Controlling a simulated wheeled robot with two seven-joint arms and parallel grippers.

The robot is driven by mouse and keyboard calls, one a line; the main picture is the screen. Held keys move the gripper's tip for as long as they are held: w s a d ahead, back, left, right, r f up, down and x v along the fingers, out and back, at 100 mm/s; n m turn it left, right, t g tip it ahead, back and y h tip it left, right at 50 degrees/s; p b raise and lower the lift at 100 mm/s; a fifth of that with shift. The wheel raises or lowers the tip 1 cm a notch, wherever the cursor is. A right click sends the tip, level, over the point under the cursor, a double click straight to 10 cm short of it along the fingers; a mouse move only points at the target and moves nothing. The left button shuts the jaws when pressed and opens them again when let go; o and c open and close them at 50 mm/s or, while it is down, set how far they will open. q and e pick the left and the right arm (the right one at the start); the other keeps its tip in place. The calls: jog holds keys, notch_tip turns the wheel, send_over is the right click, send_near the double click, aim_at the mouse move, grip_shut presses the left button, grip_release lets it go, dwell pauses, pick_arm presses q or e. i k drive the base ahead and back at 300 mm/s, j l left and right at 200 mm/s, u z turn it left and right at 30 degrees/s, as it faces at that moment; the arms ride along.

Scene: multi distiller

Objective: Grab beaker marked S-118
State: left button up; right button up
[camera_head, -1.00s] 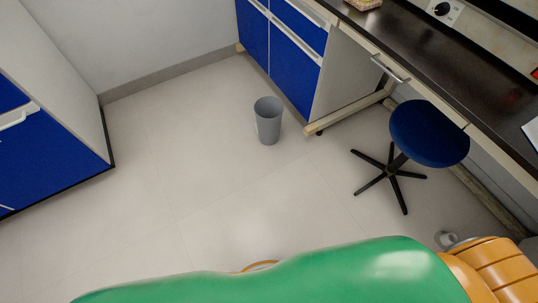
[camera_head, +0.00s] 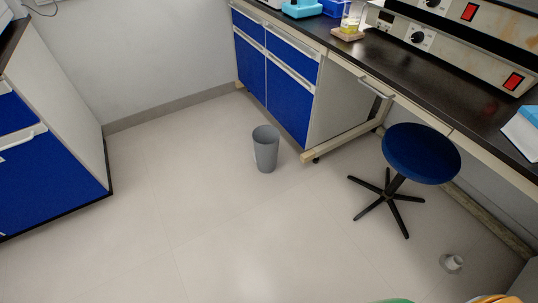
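A glass beaker (camera_head: 352,17) with a little yellow content stands on a small wooden block on the dark bench, at the top of the view. Its upper part is cut off by the frame edge, and I cannot read any marking on it. Neither of my grippers is in view. Small green and orange parts of my own body show at the bottom right edge.
The dark bench (camera_head: 455,95) runs along the right, with equipment bearing knobs and red switches. A blue stool (camera_head: 421,153) stands before it. A grey bin (camera_head: 265,148) stands by the blue drawers (camera_head: 289,91). The middle floor is clear.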

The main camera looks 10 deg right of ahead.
aim_at(352, 11)
jog(key=i+z, duration=0.45)
jog(key=i+j+z, duration=0.25)
jog(key=z, duration=0.2)
jog(key=i+j+z, duration=1)
jog(key=j+z, duration=0.35)
